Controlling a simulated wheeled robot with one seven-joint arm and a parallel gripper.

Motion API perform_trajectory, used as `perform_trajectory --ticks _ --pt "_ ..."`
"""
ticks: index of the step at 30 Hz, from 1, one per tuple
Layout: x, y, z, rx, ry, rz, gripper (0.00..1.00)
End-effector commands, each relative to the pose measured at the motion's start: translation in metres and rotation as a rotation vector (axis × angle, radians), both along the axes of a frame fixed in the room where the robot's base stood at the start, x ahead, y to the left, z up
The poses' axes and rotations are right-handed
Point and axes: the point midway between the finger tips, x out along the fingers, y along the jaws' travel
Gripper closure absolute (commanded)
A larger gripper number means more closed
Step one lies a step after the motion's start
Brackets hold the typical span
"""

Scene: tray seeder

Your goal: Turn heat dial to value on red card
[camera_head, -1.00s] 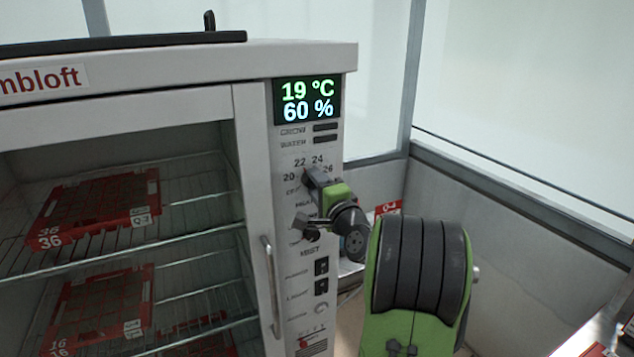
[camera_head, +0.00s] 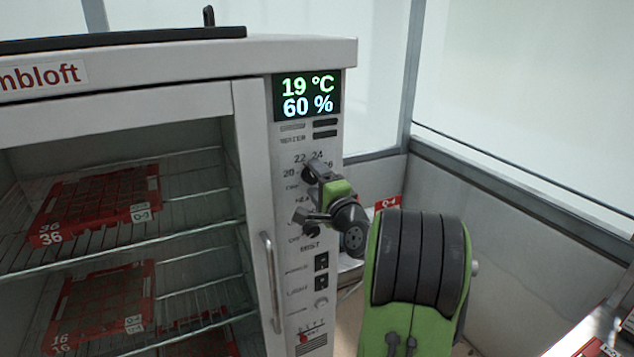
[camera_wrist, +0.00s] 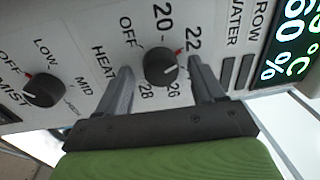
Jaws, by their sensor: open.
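The heat dial (camera_wrist: 160,67) is a dark round knob on the cabinet's control panel, with numbers around it. In the wrist view its red mark points towards 22. My gripper (camera_wrist: 159,68) is open, with one finger on each side of the dial; I cannot tell whether they touch it. In the head view my gripper (camera_head: 312,192) hides much of the dial area. The display (camera_head: 307,97) reads 19 °C and 60 %. A small red and white card (camera_head: 388,203) shows partly behind my arm; its value is not readable.
The mist dial (camera_wrist: 45,90) sits beside the heat dial, its red mark towards OFF. The cabinet (camera_head: 250,130) has a vertical door handle (camera_head: 270,282) left of the panel. Red trays (camera_head: 95,205) lie on wire shelves inside. Switches (camera_head: 321,262) sit lower on the panel.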

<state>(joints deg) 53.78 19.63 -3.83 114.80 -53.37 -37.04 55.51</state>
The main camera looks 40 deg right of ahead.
Motion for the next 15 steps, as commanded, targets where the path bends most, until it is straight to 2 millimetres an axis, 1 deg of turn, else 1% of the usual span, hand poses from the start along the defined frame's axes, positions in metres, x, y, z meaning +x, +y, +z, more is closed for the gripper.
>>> perform_trajectory --ticks 2,5,8,15 --pt "-0.001 0.0 0.0 0.0 -0.001 0.0 0.32" --pt "-0.013 0.003 -0.002 0.0 -0.001 -0.004 0.32" --pt "-0.035 0.009 -0.006 0.0 0.0 -0.006 0.32" --pt "-0.101 0.03 -0.013 0.0 -0.002 -0.007 0.32"
